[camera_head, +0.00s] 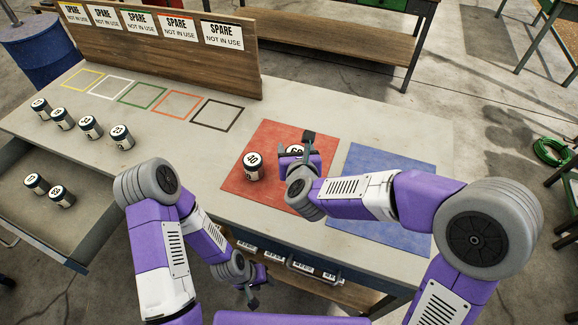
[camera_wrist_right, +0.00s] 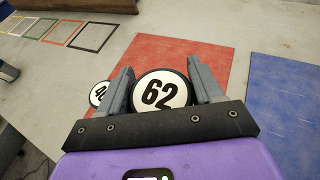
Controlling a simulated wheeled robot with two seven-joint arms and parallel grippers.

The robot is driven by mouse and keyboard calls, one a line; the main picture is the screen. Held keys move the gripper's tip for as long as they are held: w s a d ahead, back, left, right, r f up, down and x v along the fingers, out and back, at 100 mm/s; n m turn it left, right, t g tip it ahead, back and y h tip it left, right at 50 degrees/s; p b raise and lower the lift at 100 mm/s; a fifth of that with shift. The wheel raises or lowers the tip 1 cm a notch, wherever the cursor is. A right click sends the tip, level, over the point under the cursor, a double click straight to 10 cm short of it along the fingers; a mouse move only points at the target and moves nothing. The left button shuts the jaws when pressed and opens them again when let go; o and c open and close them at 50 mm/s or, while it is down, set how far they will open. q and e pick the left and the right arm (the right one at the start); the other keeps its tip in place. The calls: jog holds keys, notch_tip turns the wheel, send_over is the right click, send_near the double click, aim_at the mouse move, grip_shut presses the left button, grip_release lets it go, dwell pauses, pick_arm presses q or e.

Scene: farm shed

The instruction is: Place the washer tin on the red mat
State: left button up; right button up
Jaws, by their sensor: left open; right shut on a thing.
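My right gripper (camera_head: 301,158) is over the red mat (camera_head: 240,185) and shut on a dark tin with a white lid marked 62 (camera_wrist_right: 161,91). In the head view only part of that tin shows behind the fingers. I cannot tell whether its base touches the mat. A similar tin marked 40 (camera_head: 253,166) stands upright on the red mat just left of it; it also shows in the wrist view (camera_wrist_right: 98,94). No visible word tells me which tin holds washers. My left gripper (camera_head: 250,298) is open and empty, low in front of the bench.
A blue mat (camera_head: 385,165) lies right of the red mat. Several numbered tins (camera_head: 90,127) stand at the bench's left, and two more (camera_head: 61,196) on a lower surface. Coloured outlined squares (camera_head: 143,96) lie before a board with SPARE signs (camera_head: 180,50). Bench centre is clear.

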notch_tip(320, 180, down, 8)
jog(key=shift+w+f+b, duration=0.1)
jog(key=shift+f+b, duration=0.1)
jog(key=shift+b, duration=0.95)
jog(key=shift+r, duration=0.1)
jog(key=shift+f, duration=0.2)
jog(key=o, duration=1.1)
jog(key=shift+o, duration=0.2)
